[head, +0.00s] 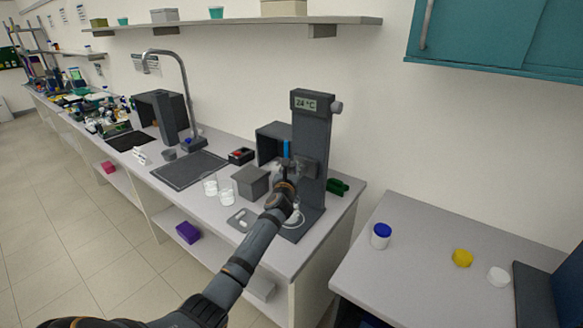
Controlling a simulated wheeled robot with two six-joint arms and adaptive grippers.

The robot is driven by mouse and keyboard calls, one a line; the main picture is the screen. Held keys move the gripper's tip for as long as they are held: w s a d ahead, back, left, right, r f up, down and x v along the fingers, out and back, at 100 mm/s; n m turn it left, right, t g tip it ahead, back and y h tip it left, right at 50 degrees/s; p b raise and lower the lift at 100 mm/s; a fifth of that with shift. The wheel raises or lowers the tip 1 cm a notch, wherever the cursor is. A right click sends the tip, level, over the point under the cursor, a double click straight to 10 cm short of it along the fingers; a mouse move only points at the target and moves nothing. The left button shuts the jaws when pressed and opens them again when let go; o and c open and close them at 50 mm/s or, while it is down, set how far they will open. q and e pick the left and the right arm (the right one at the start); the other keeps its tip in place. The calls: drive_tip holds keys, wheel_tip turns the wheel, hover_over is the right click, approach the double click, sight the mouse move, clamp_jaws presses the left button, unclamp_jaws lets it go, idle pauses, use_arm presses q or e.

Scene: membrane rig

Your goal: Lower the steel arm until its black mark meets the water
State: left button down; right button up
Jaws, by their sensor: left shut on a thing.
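A dark grey rig column (310,135) stands on the bench with a display (305,103) reading 24 °C and a knob at its top. A grey carriage (309,167) sits partway down the column. My left gripper (285,178) is at the carriage, shut on what seems to be the steel arm, which it mostly hides. A blue upright strip (286,149) shows just above the gripper. A pale round vessel (294,216) stands on the rig's base, partly behind my wrist. I cannot make out the black mark or the water level. My right gripper is out of view.
Two glass beakers (226,196), a grey box (251,182) and a small tray (241,220) stand left of the rig. A blue-lidded jar (381,236) stands on the right counter (425,232), past a gap.

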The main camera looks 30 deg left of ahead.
use_arm(q)
drive_tip(key=c, duration=1.4)
unclamp_jaws()
drive_tip(key=shift+c, duration=0.2)
drive_tip(key=o, duration=0.5)
drive_tip(key=shift+s+d+r, duration=0.1)
drive_tip(key=shift+s+r, duration=0.15)
drive_tip(key=shift+s, duration=0.05)
drive_tip(key=shift+c, duration=0.2)
drive_tip(key=shift+w+f, duration=0.1)
drive_tip(key=shift+s+d+f, duration=0.1)
drive_tip(key=shift+s, duration=0.3)
drive_tip(key=v, duration=1.1)
drive_tip(key=shift+d, duration=0.1)
